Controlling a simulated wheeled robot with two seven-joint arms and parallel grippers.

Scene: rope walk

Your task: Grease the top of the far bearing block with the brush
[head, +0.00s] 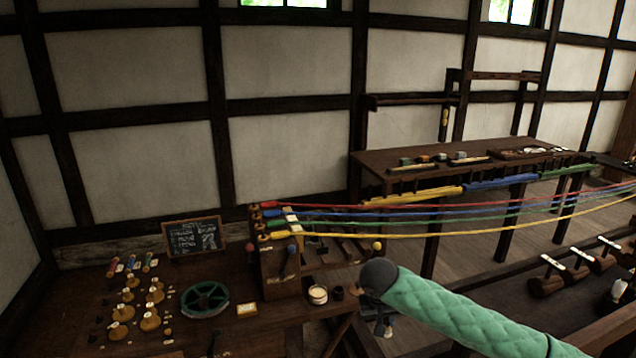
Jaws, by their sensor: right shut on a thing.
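My right gripper (382,327) is low in the middle of the head view, below the dark end of my green-sleeved arm. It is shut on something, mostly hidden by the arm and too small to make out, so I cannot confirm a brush. It is apart from and to the right of the wooden headstock (281,270), where the coloured strands end on hooks. I cannot tell which part of the headstock is the far bearing block. A pale open pot (317,295) stands on the bench in front of it. My left gripper is not in view.
Red, blue, green and yellow strands (430,235) stretch from the headstock to the right. The left bench (230,338) carries yellow tagged pieces (122,313), a green wheel (204,301) and a chalkboard (193,237). A long table (390,160) stands behind the strands.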

